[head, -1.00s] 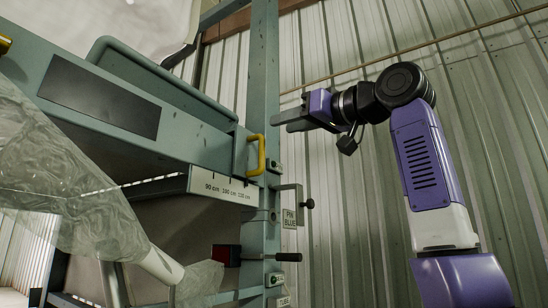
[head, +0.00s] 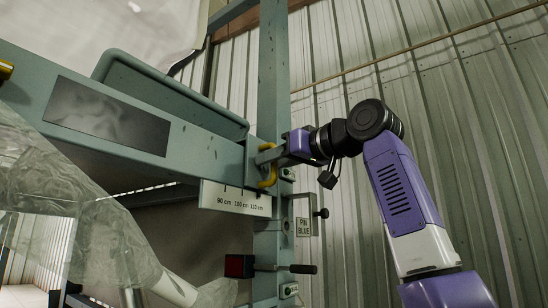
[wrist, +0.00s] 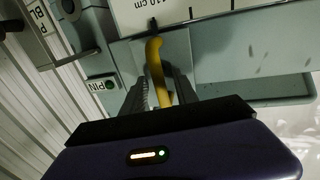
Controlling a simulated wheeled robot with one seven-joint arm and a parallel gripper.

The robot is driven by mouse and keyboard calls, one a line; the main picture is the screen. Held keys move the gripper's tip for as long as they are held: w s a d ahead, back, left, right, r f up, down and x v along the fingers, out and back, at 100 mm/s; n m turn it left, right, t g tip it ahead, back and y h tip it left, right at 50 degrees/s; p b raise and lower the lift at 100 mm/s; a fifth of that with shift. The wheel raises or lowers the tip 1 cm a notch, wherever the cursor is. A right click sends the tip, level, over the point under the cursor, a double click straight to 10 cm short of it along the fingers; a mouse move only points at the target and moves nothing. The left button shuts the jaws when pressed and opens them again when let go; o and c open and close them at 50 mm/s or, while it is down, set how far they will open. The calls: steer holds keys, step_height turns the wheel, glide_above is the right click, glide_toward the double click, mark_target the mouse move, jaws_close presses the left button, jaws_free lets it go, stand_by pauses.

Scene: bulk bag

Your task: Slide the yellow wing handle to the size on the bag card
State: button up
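The yellow wing handle (head: 270,176) is a bent bar on a sliding block at the right end of the grey-green beam, near the 110 cm end of the scale plate (head: 235,200). The plate reads 90, 100 and 110 cm. My gripper (head: 264,156) is at the handle. In the wrist view my gripper (wrist: 160,82) has one finger on each side of the yellow handle (wrist: 156,62), with narrow gaps showing, so it looks open around it. A black pointer (wrist: 154,24) sits by the 110 cm mark. I see no readable bag card.
A blank, shiny dark panel (head: 107,115) is on the beam. Clear plastic film (head: 60,190) hangs at left. The upright post (head: 272,80) stands behind my gripper.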

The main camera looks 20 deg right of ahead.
jaws_close()
stand_by(1.4)
